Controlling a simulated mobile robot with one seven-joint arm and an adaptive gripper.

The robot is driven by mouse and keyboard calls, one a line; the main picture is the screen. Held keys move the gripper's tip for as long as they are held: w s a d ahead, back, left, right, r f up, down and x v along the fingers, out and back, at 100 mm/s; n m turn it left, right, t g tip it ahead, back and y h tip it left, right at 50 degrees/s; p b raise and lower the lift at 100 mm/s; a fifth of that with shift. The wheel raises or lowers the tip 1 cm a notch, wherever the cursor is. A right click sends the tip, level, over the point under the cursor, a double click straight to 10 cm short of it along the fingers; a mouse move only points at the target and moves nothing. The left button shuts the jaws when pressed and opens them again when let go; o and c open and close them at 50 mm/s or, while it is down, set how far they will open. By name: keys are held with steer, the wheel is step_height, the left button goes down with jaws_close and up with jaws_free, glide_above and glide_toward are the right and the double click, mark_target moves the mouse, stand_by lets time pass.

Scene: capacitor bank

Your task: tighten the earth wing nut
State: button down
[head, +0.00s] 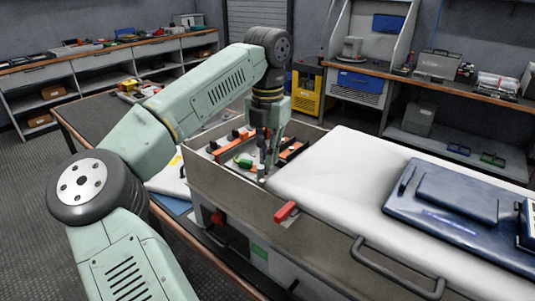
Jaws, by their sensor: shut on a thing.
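The open tan metal cabinet (225,187) stands in the middle of the head view. My gripper (268,163) reaches straight down into it from above, with its fingers shut at the bottom. The earth wing nut itself cannot be made out; it is small and hidden at my fingertips, where they are closed on it. A green and yellow piece (243,161), perhaps the earth lead, lies just left of the fingers. Orange-red bars (292,151) lie inside the cabinet right of and behind the gripper.
A white padded cover (340,165) lies over the cabinet's right part, close to my gripper. A red handle (286,211) and a grey bar handle (395,270) stick out in front. Benches (440,88) line the back.

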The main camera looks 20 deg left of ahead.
steer(key=shift+a+r, duration=0.1)
steer(key=shift+a, duration=0.05)
steer(key=m+p, duration=0.1)
steer(key=m, duration=0.2)
steer(key=shift+d, duration=0.2)
steer(key=shift+s+d+r+m, duration=0.1)
steer(key=shift+m, duration=0.85)
steer(key=shift+s+d+m, duration=0.1)
steer(key=shift+m, duration=0.85)
steer(key=c, duration=1.9)
jaws_free()
steer(key=shift+o, duration=1.1)
step_height(320, 180, up, 12)
